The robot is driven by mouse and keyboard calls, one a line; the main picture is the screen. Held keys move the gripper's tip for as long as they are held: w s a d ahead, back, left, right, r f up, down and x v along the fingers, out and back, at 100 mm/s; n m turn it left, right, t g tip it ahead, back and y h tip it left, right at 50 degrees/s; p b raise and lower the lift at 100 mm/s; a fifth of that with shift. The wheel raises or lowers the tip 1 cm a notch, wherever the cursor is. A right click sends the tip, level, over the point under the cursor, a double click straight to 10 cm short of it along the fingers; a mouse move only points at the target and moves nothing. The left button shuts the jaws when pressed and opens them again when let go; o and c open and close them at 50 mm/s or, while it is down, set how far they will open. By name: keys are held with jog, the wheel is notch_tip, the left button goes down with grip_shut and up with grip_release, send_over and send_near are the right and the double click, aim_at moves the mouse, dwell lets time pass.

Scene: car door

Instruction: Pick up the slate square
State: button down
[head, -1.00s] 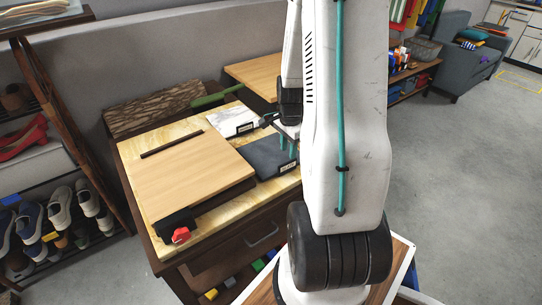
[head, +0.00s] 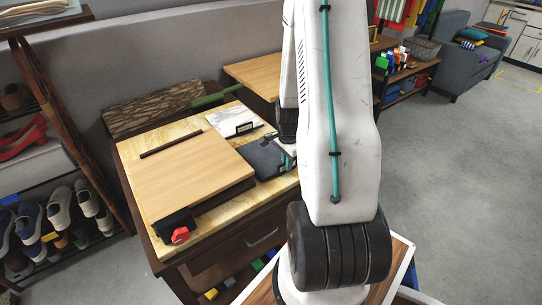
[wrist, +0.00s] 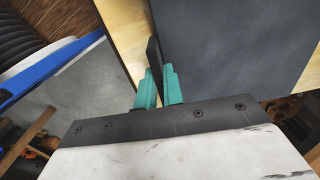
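The slate square (head: 263,160) is a flat dark grey panel on the table top, right of the large wooden board. It fills the upper right of the wrist view (wrist: 235,45). A thin black upright tab (wrist: 155,62) stands at its edge. My gripper (wrist: 159,82) has its teal fingers close together, one on each side of this tab, and looks shut on it. In the head view my gripper (head: 287,160) is low at the slate square's right edge, and my arm hides part of that side. The slate square looks flat, and I see no clear lift.
A white marble square (head: 233,121) with a black tab lies behind the slate. The large wooden board (head: 188,175) has a black bar and a red knob. Another wooden board (head: 252,74) stands behind. A shoe rack (head: 60,225) is at the left. Open floor lies right.

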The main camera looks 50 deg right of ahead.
jog(key=shift+r, duration=0.15)
jog(key=shift+r, duration=0.5)
jog(key=shift+s+r, duration=0.25)
jog(key=shift+r, duration=0.4)
jog(key=shift+s+r, duration=0.2)
jog(key=shift+r, duration=0.4)
jog(key=s+r, duration=0.1)
jog(key=s, duration=1.4)
jog(key=shift+r, duration=0.15)
